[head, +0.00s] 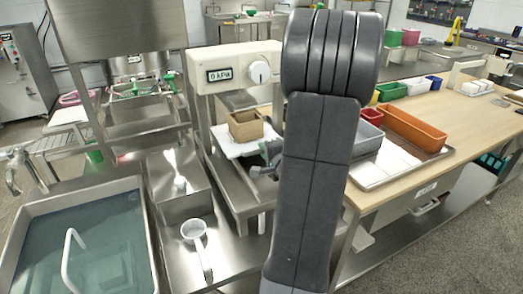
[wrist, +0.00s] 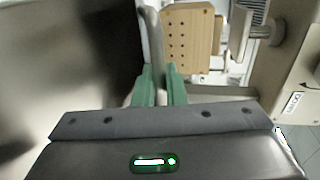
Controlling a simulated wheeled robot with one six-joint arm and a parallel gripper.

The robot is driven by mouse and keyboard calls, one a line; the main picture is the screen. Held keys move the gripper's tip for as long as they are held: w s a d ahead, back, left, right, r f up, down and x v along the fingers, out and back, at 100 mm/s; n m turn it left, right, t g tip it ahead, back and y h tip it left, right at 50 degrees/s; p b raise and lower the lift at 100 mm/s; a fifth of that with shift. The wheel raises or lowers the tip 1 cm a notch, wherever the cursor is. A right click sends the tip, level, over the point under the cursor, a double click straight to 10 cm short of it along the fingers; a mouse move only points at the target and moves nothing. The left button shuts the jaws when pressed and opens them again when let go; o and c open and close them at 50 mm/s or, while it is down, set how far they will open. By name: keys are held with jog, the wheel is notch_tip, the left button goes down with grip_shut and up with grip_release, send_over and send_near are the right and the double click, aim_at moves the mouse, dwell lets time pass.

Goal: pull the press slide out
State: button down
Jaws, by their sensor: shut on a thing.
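The press (head: 236,75) has a cream head with a 0 kPa display and a white knob. Under it, a wooden mould box (head: 246,125) sits on the white top of the press slide (head: 229,149). My gripper (head: 266,161) is at the slide's front right, partly hidden by my arm. In the wrist view, my gripper's green fingers (wrist: 159,88) are shut on an upright grey bar, the slide's handle (wrist: 155,42). The mould box with rows of holes (wrist: 189,37) is just beyond it. The handle's join to the slide is hard to make out.
A water-filled sink (head: 85,245) is at the left front. A white ladle (head: 196,240) lies on the steel counter. To the right, a wooden table (head: 465,120) holds an orange tray (head: 413,128) and other bins. My arm hides the middle.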

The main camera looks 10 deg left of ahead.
jog(key=shift+f+b+v, duration=0.2)
jog(key=shift+b+v, duration=0.1)
jog(key=shift+v, duration=0.7)
jog(key=c, duration=1.6)
grip_release()
jog(key=shift+s+d, duration=0.1)
jog(key=v, duration=1.3)
jog(key=shift+s+d+r, duration=0.1)
jog(key=shift+s+d, duration=0.05)
jog(key=shift+s, duration=0.15)
jog(key=shift+c, duration=0.4)
